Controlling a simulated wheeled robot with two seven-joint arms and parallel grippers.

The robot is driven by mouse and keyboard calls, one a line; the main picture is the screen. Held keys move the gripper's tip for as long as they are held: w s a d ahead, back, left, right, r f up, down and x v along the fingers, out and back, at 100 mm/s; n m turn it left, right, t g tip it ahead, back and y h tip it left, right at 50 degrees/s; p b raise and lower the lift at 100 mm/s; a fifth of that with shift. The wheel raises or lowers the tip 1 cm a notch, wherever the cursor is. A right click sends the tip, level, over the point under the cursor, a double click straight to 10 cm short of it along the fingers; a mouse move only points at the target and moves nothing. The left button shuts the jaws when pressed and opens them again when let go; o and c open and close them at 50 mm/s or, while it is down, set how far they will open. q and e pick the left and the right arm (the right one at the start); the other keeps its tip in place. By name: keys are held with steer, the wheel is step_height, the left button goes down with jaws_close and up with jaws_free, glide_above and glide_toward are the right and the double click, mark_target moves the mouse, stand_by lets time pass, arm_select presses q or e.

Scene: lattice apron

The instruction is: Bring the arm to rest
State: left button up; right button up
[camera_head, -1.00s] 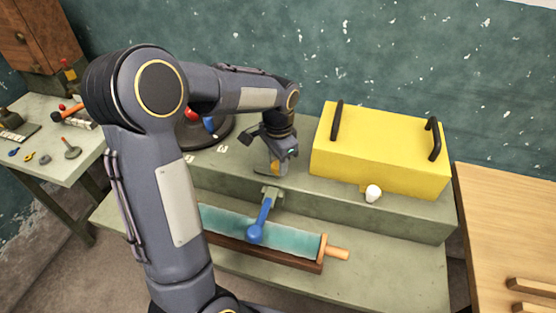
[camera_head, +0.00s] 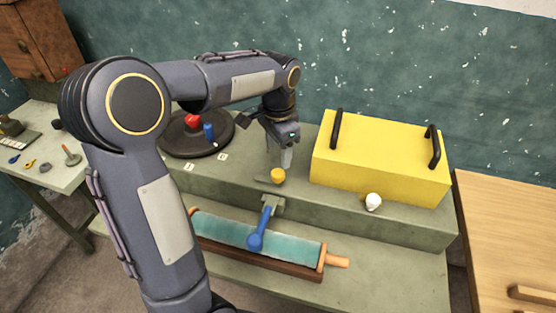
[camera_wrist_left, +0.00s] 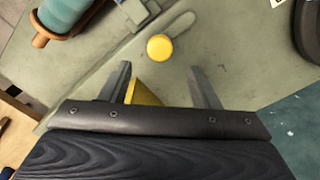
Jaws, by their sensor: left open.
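My left gripper (camera_head: 282,158) points down above the green bench's raised shelf, behind a small yellow knob (camera_head: 278,176). In the left wrist view the two fingers of the left gripper (camera_wrist_left: 162,80) stand apart. The yellow knob (camera_wrist_left: 159,47) lies beyond the fingertips, apart from them, next to a grey slot-shaped plate. Nothing shows held between the fingers; a yellow piece, probably the yellow box, shows below them near the palm. My left arm covers part of the bench in the head view. My right gripper is in no view.
A yellow box (camera_head: 380,155) with black handles stands right of the gripper. A white knob (camera_head: 373,202) is in front of it. A dark round disc (camera_head: 175,142) with red and blue knobs is at left.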

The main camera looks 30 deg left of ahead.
arm_select(q)
steer(key=shift+r, duration=0.45)
steer(key=shift+s, duration=0.1)
steer(key=s+d+n+t+h, duration=0.2)
steer(key=s+d+n, duration=0.1)
steer(key=s, duration=0.8)
steer(key=s+d+n+t+h, duration=0.1)
steer(key=s+d+n+t, duration=0.2)
steer(key=s, duration=0.8)
steer(key=shift+d+f+n+t+h, duration=0.3)
steer(key=shift+d+f+n+h, duration=0.1)
steer(key=shift+d+n, duration=0.35)
steer(key=shift+a+r, duration=0.1)
